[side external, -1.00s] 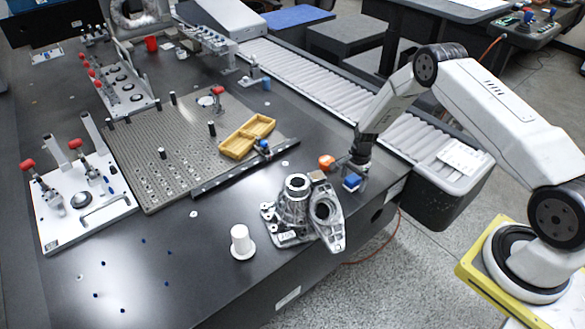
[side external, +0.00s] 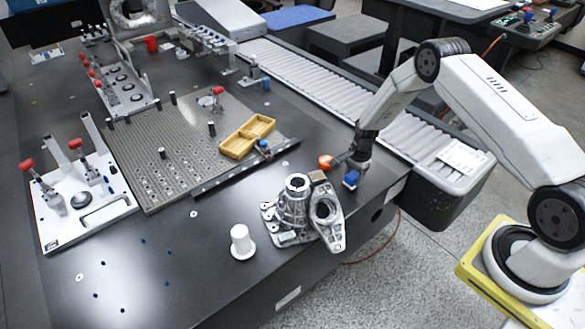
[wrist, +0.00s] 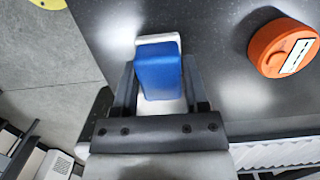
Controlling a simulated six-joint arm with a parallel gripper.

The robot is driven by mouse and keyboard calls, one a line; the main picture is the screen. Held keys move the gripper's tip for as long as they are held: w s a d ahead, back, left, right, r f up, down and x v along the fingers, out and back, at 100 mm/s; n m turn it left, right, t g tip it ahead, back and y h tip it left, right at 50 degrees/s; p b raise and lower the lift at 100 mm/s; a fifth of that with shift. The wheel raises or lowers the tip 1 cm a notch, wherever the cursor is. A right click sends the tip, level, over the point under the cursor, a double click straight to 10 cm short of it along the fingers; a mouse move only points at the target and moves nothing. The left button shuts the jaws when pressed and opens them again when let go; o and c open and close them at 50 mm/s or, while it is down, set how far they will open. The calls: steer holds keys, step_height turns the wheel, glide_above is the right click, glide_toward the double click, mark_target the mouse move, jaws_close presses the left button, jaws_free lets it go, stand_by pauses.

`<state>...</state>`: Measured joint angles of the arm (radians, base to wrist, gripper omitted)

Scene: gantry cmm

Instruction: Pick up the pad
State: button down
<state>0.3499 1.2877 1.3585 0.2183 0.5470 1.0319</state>
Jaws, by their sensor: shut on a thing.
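The pad (wrist: 158,72) is a blue block with white showing at its far end and under its near end. In the wrist view it sits between the two fingers of my gripper (wrist: 158,85), which are shut on its sides. In the side view the blue of the pad (side external: 351,179) shows at the fingertips of my gripper (side external: 355,172), by the table's right edge. I cannot tell whether the pad touches the table.
An orange round object (wrist: 283,47) with a label lies close to the right of the pad. A grey metal casting (side external: 293,205) and a white spool (side external: 242,242) stand nearer the camera. A roller conveyor (side external: 310,95) runs behind. The table's front left is mostly clear.

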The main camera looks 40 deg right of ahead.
steer(key=shift+r, duration=0.5)
steer(key=s+a+r, duration=0.3)
steer(key=s+r, duration=0.7)
steer(key=s, duration=0.3)
steer(key=shift+s+a+r, duration=0.25)
steer(key=shift+r, duration=0.15)
